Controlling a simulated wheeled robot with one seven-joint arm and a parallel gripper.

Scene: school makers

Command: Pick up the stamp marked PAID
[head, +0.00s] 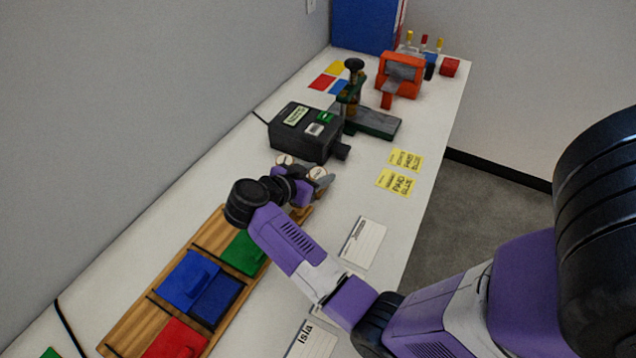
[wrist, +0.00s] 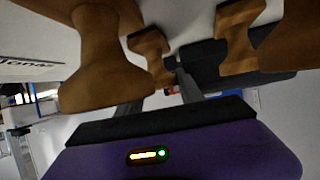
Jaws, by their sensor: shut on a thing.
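Several wooden stamps with brown, waisted handles show in the wrist view: a large one at the left (wrist: 100,65), a smaller one at the middle (wrist: 150,55), and one to the right (wrist: 238,38). My gripper (wrist: 158,92) is shut on the middle wooden stamp, its dark fingers on either side of the handle. No PAID marking shows on any stamp, so I cannot tell which this is. In the head view my gripper (head: 308,188) is low over the table, beside pale round stamp tops (head: 284,160); my wrist hides part of them.
A black machine (head: 305,132) stands just behind my gripper. Yellow notes (head: 398,182) lie to its right, and a white card (head: 363,243) lies nearer. A wooden tray (head: 135,322) with blue, green and red pads is at front left.

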